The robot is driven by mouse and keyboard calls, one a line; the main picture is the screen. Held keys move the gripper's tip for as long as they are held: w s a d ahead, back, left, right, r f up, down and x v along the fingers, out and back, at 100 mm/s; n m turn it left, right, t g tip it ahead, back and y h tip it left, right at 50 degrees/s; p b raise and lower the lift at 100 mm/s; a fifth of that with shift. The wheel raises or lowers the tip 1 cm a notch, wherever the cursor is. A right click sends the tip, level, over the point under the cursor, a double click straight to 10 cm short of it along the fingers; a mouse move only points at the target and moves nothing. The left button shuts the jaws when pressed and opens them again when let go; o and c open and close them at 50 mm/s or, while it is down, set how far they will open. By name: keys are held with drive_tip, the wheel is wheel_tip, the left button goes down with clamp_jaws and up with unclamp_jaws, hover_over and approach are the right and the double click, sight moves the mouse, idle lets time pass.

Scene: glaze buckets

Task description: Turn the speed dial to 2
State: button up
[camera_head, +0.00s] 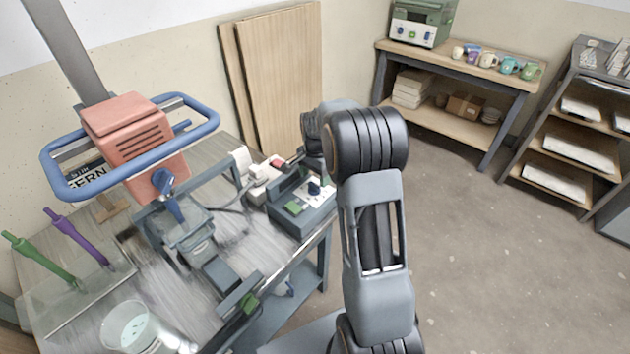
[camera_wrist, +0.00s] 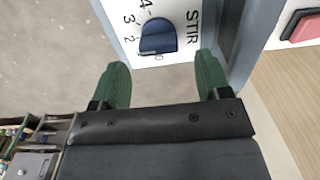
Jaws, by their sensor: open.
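The speed dial is a dark blue knob (camera_wrist: 158,37) on a white panel (camera_wrist: 122,14) marked STIR, in the wrist view. In the head view the dial (camera_head: 314,187) sits on a grey control box (camera_head: 300,222) on the bench. My gripper (camera_wrist: 163,63) is open, its two green fingers apart and empty, just below the dial in the wrist view. In the head view its fingers are hidden or cannot be made out.
A red button (camera_wrist: 304,27) sits right of the panel. The bench (camera_head: 95,295) holds a red mixer head (camera_head: 135,130) with a blue ring guard (camera_head: 60,185), a pale bucket (camera_head: 130,330), and green (camera_head: 40,260) and purple (camera_head: 75,238) tools. Floor at right is clear.

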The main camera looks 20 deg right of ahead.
wheel_tip(320, 180, up, 11)
drive_tip(key=shift+f+p, duration=0.15)
drive_tip(key=shift+p, duration=0.25)
idle(0.4)
drive_tip(key=n+p, duration=0.1)
drive_tip(key=n, duration=0.5)
hover_over(316, 194)
drive_tip(key=s+a, duration=0.1)
drive_tip(key=s, duration=0.1)
drive_tip(key=f, duration=0.2)
drive_tip(key=s+a+r+n+t+p, duration=0.1)
drive_tip(key=s+a+r+n+p, duration=0.2)
drive_tip(key=s, duration=0.6)
drive_tip(key=s+a+r+n+t+p, duration=0.2)
drive_tip(key=s+a+r, duration=0.4)
drive_tip(key=s, duration=0.3)
drive_tip(key=shift+s+a+r+n+t+p, duration=0.15)
drive_tip(key=shift+a+r+n+t+p, duration=0.2)
drive_tip(key=shift+r+n+p, duration=0.7)
drive_tip(key=shift+f, duration=0.2)
